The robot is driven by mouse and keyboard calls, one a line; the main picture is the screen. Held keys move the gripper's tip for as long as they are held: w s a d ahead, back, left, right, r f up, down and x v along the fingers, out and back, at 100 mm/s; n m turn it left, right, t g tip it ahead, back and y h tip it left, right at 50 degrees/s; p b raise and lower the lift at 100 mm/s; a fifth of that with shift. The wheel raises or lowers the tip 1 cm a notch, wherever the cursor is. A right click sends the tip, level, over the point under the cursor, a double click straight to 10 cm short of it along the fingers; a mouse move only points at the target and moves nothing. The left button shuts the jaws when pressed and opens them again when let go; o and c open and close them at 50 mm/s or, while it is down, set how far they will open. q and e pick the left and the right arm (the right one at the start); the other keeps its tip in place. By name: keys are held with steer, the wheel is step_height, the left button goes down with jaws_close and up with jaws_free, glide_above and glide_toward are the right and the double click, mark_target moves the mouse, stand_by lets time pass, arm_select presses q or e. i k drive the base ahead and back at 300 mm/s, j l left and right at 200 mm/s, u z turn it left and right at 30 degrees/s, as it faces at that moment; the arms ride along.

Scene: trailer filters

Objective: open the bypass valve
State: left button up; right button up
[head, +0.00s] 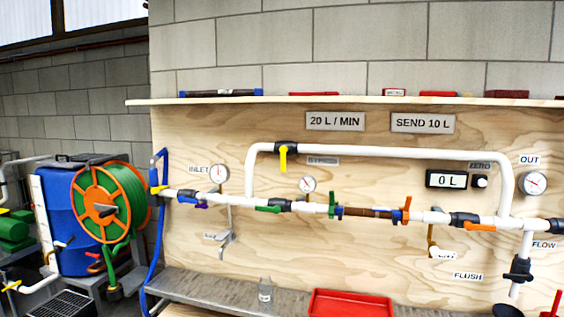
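The bypass valve (287,147) is a black body on the upper white pipe loop (400,153). Its yellow handle (283,160) hangs straight down, crosswise to the horizontal pipe. A small label that appears to read BYPASS (323,161) is just right of the handle. Neither of my grippers shows in the head view, so nothing is seen touching the valve.
The lower pipe line carries a green-handled valve (270,209), a brown filter section (370,212) and an orange-handled valve (480,226). A shelf (350,100) runs above the board. Below are a glass bottle (265,290) and red tray (350,303). A hose reel (100,205) stands left.

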mark_target(283, 149)
steer(key=i+j+z, duration=0.15)
steer(key=i+j, duration=0.2)
steer(key=i+j+z, duration=0.1)
steer(key=i+j, duration=0.2)
steer(key=j, duration=0.3)
